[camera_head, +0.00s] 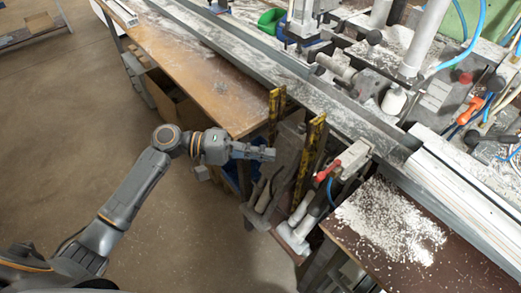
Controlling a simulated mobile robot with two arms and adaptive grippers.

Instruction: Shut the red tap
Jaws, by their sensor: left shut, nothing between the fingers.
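The red tap (327,171) is a small red lever beside a light grey block at the front of the bench, right of centre. A blue hose runs down close to it. My left gripper (272,154) reaches in from the left and is shut and empty. It is left of the red tap and apart from it in the picture, with a yellow upright bar showing between them. My right gripper is not in view.
Yellow upright bars (312,146) and grey pipes (296,237) crowd the bench front. An orange-red handle (470,111) lies farther right. White shavings (390,222) cover the brown board. Open floor (200,240) lies left of the pipes.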

